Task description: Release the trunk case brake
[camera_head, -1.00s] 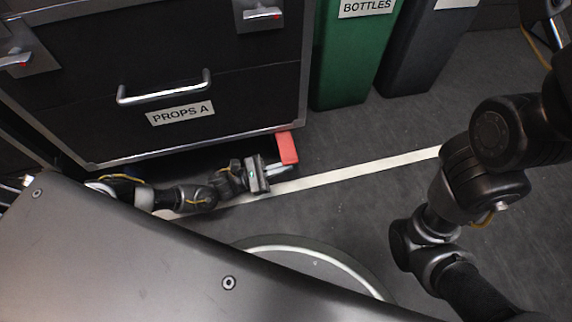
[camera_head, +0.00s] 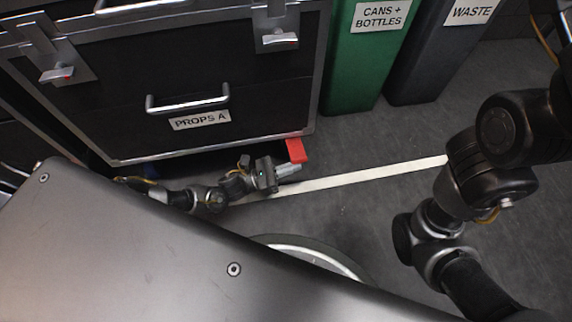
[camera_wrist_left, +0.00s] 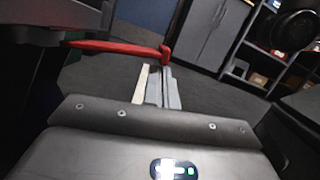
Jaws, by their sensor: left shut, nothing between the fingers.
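The trunk case (camera_head: 110,130) is a black case with metal edges and a "PROPS A" label, at the left of the head view. Its red brake lever (camera_head: 296,150) sticks out low at the case's right front corner. In the left wrist view the red lever (camera_wrist_left: 115,46) runs across from the dark case at the left, with its end at the fingertips. My left gripper (camera_head: 297,167) is shut and empty, low by the floor at the lever's near side; I cannot tell whether it touches. It also shows in the wrist view (camera_wrist_left: 166,72). My right gripper is out of view.
A green bin (camera_head: 362,65) and a dark waste bin (camera_head: 430,60) stand right of the case. A pale floor strip (camera_head: 370,178) runs past the gripper. The floor between the bins and my right arm is clear. Shelves (camera_wrist_left: 265,45) show in the wrist view.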

